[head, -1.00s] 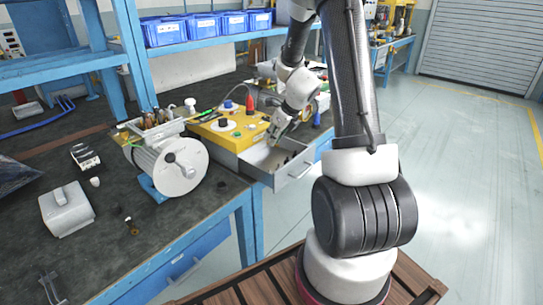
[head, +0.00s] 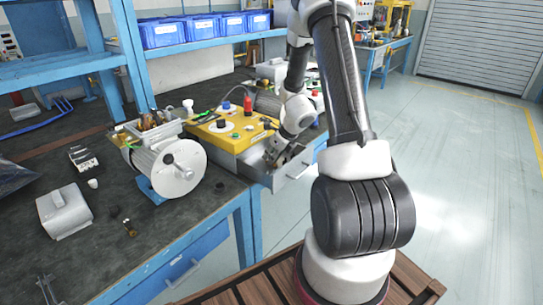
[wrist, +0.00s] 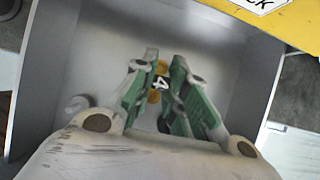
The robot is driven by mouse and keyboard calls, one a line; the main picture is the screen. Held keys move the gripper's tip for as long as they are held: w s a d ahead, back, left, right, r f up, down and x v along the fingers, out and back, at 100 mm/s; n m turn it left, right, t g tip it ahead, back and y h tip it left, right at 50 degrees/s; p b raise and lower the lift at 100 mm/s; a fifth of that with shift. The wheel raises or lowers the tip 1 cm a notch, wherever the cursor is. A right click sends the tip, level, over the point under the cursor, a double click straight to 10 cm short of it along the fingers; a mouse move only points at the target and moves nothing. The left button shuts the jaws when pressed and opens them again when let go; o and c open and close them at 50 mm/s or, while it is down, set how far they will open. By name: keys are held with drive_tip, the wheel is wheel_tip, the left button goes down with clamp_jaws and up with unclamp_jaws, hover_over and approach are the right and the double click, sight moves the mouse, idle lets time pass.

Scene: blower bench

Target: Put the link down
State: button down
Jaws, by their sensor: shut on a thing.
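My gripper (wrist: 160,90) points down into the open grey drawer (wrist: 60,45) in the wrist view. Its green-sided fingers are shut on the link (wrist: 163,84), a small dark piece with a white "4" and brass-coloured ends. The fingers hide part of the link. I cannot tell whether it touches the drawer floor. In the head view my gripper (head: 273,155) is inside the drawer (head: 294,171), below the yellow-topped box (head: 236,133). The link cannot be made out there.
A grey curved piece (wrist: 78,103) shows at the left in the drawer. The drawer walls stand close around my gripper. A motor-like blower (head: 172,167) stands left of the yellow box. A grey block (head: 65,212) lies farther left on the dark bench.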

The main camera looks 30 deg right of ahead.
drive_tip(key=c, duration=1.4)
unclamp_jaws()
drive_tip(key=shift+c, duration=0.2)
drive_tip(key=shift+r, duration=0.2)
drive_tip(key=v, duration=1.2)
drive_tip(key=s+a+r+n, duration=0.5)
drive_tip(key=r+n, duration=0.2)
drive_tip(key=s+a+r+n, duration=0.4)
drive_tip(key=r+n, duration=0.3)
drive_tip(key=s+r+n+h, duration=0.1)
drive_tip(key=s+r+n, duration=0.2)
drive_tip(key=s+n, duration=0.5)
drive_tip(key=s+r+n+g+h, duration=0.1)
drive_tip(key=s+r+n, duration=0.2)
drive_tip(key=s+n, duration=0.5)
drive_tip(key=shift+s+a+n, duration=0.35)
drive_tip(key=shift+s+n, duration=0.05)
drive_tip(key=shift+n, duration=0.5)
